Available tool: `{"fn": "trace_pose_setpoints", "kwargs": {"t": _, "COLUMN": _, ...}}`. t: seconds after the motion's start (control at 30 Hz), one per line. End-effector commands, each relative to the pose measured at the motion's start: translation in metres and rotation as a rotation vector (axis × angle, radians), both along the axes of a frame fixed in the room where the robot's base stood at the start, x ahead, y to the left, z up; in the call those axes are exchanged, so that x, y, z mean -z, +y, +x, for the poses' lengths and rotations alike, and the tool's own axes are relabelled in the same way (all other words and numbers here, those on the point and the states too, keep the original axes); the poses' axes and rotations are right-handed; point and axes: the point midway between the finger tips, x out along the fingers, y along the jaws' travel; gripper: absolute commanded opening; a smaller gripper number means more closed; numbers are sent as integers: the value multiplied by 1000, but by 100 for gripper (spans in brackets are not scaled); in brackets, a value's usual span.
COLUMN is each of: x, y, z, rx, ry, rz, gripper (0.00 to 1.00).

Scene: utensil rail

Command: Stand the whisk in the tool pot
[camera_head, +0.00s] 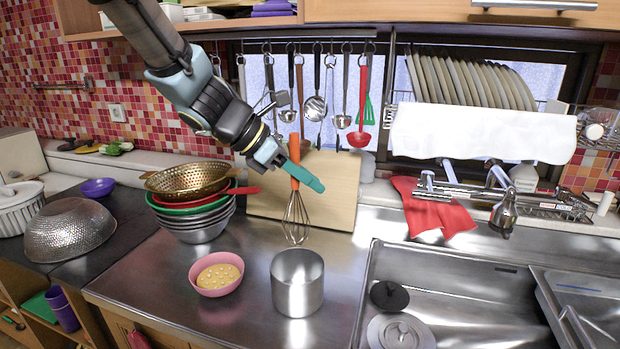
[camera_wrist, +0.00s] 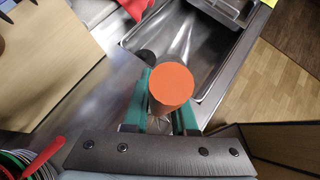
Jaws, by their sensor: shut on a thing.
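The whisk (camera_head: 295,217) has an orange handle and a wire head, and hangs upright with the wires down. My gripper (camera_head: 303,175) is shut on its orange handle, with teal fingers. In the wrist view the round orange handle end (camera_wrist: 171,84) sits between the fingers of my gripper (camera_wrist: 160,112). The tool pot (camera_head: 297,290) is a plain steel cylinder, open at the top, standing on the steel counter. The whisk's wires are above and behind the pot, apart from it. The pot is not clearly visible in the wrist view.
A pink bowl (camera_head: 217,274) stands left of the pot, and stacked colanders and bowls (camera_head: 190,228) stand behind it. A wooden board (camera_head: 335,190) leans at the back. The sink (camera_head: 450,300) lies to the right. Several utensils hang from the rail (camera_head: 305,41).

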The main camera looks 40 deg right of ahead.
Motion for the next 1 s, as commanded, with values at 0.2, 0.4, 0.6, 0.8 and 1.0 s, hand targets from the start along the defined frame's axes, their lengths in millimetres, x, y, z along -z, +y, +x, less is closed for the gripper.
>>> {"fn": "trace_pose_setpoints", "kwargs": {"t": 0.2, "x": 21, "y": 0, "z": 0, "rx": 0, "ry": 0, "rz": 0, "gripper": 0}}
{"fn": "trace_pose_setpoints", "kwargs": {"t": 0.4, "x": 36, "y": 0, "z": 0, "rx": 1, "ry": -1, "rz": 1, "gripper": 0}}
{"fn": "trace_pose_setpoints", "kwargs": {"t": 0.6, "x": 51, "y": 0, "z": 0, "rx": 1, "ry": -1, "rz": 1, "gripper": 0}}
{"fn": "trace_pose_setpoints", "kwargs": {"t": 0.8, "x": 67, "y": 0, "z": 0, "rx": 0, "ry": 0, "rz": 1, "gripper": 0}}
{"fn": "trace_pose_setpoints", "kwargs": {"t": 1.0, "x": 82, "y": 0, "z": 0, "rx": -1, "ry": 1, "rz": 0, "gripper": 0}}
